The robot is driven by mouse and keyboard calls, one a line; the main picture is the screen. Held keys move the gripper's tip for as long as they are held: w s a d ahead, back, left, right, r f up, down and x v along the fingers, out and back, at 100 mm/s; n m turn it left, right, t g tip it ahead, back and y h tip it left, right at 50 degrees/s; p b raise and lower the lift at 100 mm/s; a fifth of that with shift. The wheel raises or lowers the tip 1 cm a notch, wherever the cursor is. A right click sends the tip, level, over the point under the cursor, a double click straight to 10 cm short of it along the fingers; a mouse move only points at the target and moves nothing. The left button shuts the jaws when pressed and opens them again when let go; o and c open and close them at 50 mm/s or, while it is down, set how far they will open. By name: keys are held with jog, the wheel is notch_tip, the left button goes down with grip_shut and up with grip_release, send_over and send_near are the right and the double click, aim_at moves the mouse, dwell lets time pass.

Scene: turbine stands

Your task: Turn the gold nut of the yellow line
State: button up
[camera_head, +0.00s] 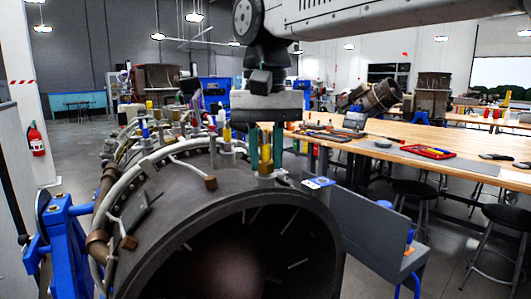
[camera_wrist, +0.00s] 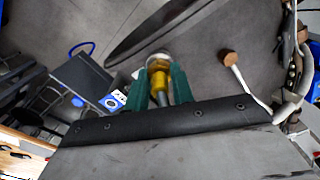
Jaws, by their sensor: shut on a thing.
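The yellow line (camera_head: 265,150) stands upright on top of the dark turbine casing (camera_head: 190,205), near its front rim. My gripper (camera_head: 265,165) comes straight down from above, with one green finger on each side of the yellow line. In the wrist view the gold nut (camera_wrist: 158,78) sits between the two green fingertips, and my gripper (camera_wrist: 159,88) is shut on it. A pale ring shows at its far end. The fingers hide part of the nut's sides.
Other upright fittings, some with yellow and blue parts (camera_head: 145,130), crowd the casing to the left. A brown-ended pipe (camera_head: 210,182) lies close by; it also shows in the wrist view (camera_wrist: 229,57). A wooden workbench (camera_head: 430,135) stands at the right.

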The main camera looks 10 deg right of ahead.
jog(key=o, duration=1)
jog(key=shift+r, duration=3.95)
